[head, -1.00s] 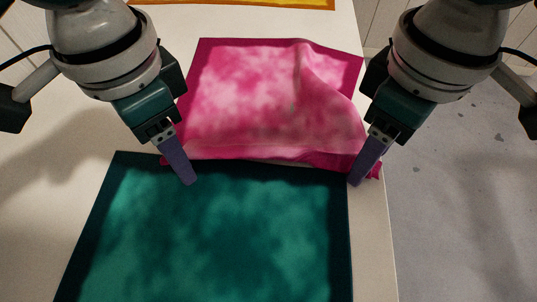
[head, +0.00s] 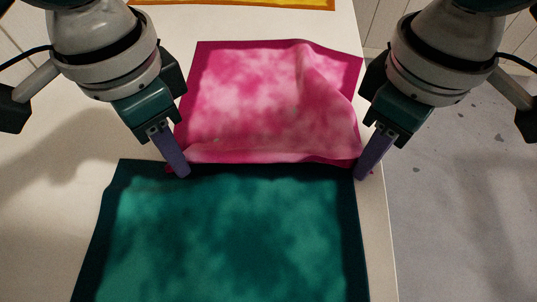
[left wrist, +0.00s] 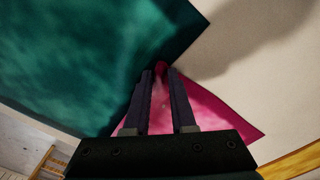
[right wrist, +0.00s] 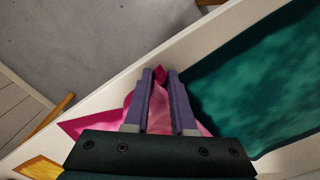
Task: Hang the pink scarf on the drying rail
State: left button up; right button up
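The pink scarf (head: 250,100) lies on the table's far part, mottled light and dark pink, with a raised fold toward its right side. My left gripper (head: 184,174) is at its near left corner and appears shut on it; in the left wrist view, pink cloth (left wrist: 160,68) shows between and just past the fingertips. My right gripper (head: 360,176) is at the near right corner, also appearing shut on it; pink cloth (right wrist: 161,75) shows between its fingertips. The near edge runs between both grippers. The drying rail is not recognisable in any view.
A teal scarf (head: 220,235) lies flat on the white table (head: 50,200), just in front of the pink one. A yellow-orange cloth (head: 240,3) lies at the far edge. Grey floor (head: 460,200) lies beyond the table's right edge. The table's left side is clear.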

pick_arm(q)
grip_shut()
pick_arm(e)
grip_shut()
pick_arm(q)
jog(key=shift+r, duration=0.1)
pick_arm(e)
jog(key=shift+r, duration=0.1)
